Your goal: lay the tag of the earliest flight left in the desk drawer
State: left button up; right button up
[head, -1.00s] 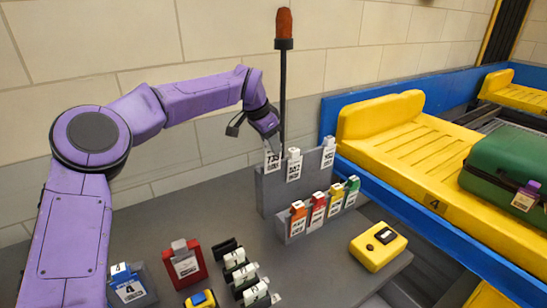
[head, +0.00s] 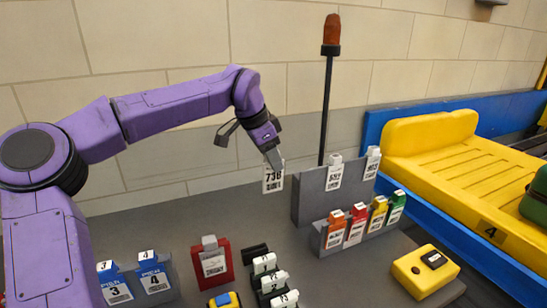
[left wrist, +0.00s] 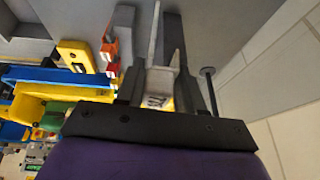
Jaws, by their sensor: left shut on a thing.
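My left gripper (head: 271,154) is shut on a white flight tag (head: 273,181) with a dark number that looks like 738 and a barcode. It holds the tag upright in the air, just left of the grey rack (head: 309,205). In the left wrist view the tag (left wrist: 158,85) sits edge-on between the two dark fingers. Two other white tags, a left one (head: 334,174) and a right one (head: 372,164), stand in the rack's upper row; their numbers are too small to read surely. I cannot make out the desk drawer. My right gripper is not in view.
Orange, red, yellow and green tags (head: 396,207) fill the rack's lower row. A yellow box (head: 425,272) with a black button stands right of it. A red holder (head: 225,268), blue numbered holders (head: 156,279) and black-and-white pieces (head: 268,283) stand in front. A dark pole rises behind.

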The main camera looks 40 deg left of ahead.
pick_arm(q)
jog(key=shift+r, duration=0.15)
jog(key=shift+r+p, duration=1.8)
jog(key=shift+r, duration=1.35)
